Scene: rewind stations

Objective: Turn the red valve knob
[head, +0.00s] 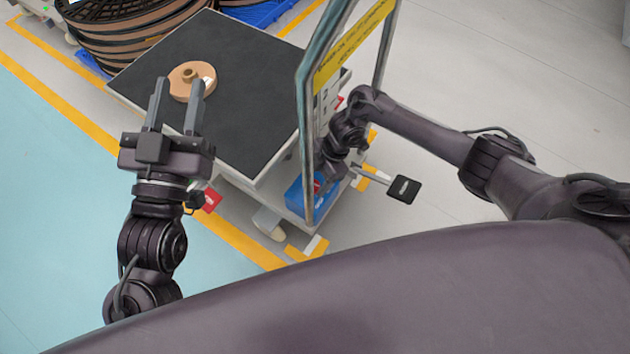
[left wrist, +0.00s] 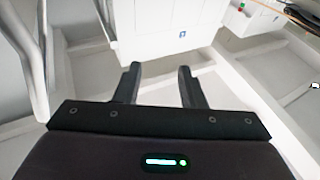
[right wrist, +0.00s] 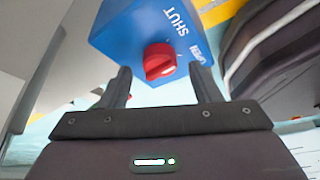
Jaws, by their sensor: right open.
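The red valve knob (right wrist: 160,62) sits on the face of a blue box (right wrist: 140,25), with white lettering reading SHUT and, partly seen, OPEN.
The cart (head: 235,50) has a dark top carrying a tan round part (head: 184,68). Its metal handle frame (head: 305,120) stands close to my right arm. A black pad (head: 403,189) sticks out right of the cart. Large reels (head: 120,35) stand behind.

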